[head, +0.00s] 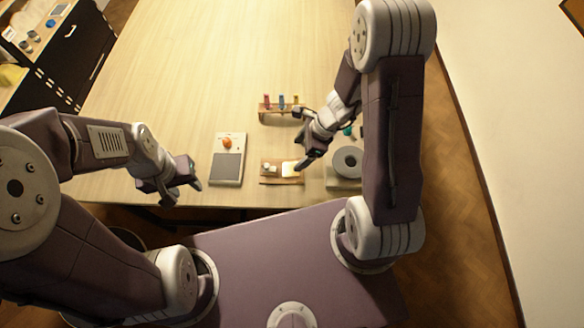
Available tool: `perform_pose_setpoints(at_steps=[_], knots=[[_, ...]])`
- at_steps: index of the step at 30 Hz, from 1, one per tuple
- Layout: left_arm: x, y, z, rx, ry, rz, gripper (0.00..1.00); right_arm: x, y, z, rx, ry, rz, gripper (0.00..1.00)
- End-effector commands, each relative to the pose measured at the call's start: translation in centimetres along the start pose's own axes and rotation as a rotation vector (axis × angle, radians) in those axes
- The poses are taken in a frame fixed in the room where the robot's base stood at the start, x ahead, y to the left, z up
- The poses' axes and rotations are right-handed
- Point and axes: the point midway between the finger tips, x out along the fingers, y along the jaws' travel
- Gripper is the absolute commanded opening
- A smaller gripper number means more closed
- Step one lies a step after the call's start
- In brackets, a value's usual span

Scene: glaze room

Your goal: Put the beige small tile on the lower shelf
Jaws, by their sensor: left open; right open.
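A small pale cream square (290,169), which looks like the beige tile, rests at the right part of a low wooden stand (268,181) near the table's front edge. A small whitish piece (269,167) sits to its left on the stand. I cannot clearly tell the lower shelf from other levels. My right gripper (303,139) is open and empty, with one finger close above the cream square's right side; I cannot tell if they touch. My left gripper (184,193) is open and empty at the table's front edge, left of the stand.
A white device (226,182) with a grey pad and orange item stands left of the stand. A wooden rack (270,117) with several coloured vials is behind. A grey disc (348,161) sits at right, partly behind my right arm. The far table (215,55) is clear.

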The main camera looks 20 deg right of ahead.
Motion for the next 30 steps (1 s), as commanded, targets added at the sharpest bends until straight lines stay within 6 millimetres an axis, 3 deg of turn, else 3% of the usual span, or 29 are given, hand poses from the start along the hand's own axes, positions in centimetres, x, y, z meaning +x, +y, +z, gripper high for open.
perform_pose_setpoints(at_steps=[4, 10, 16, 24, 30], knots=[[0.2, 0.0, 0.0, 0.0, 0.0, 0.0, 0.42, 0.5, 0.2, -0.5, 0.013, 0.002, 0.008, 0.78], [1.3, 0.0, 0.1, 0.0, 0.0, 0.0, 0.42, 3.6, 0.4, -0.5, 0.009, 0.002, 0.01, 0.78], [1.4, 0.0, 0.1, 0.0, 0.0, 0.0, 0.42, 4.4, 0.3, -0.4, 0.008, 0.002, 0.008, 0.78], [2.4, -0.1, 0.3, 0.0, 0.0, 0.0, 0.42, 8.8, 0.7, -0.1, 0.007, 0.003, 0.01, 0.78], [2.4, -0.1, 0.2, 0.0, 0.0, 0.0, 0.42, 9.2, 0.7, -0.1, 0.005, 0.002, 0.007, 0.78]])
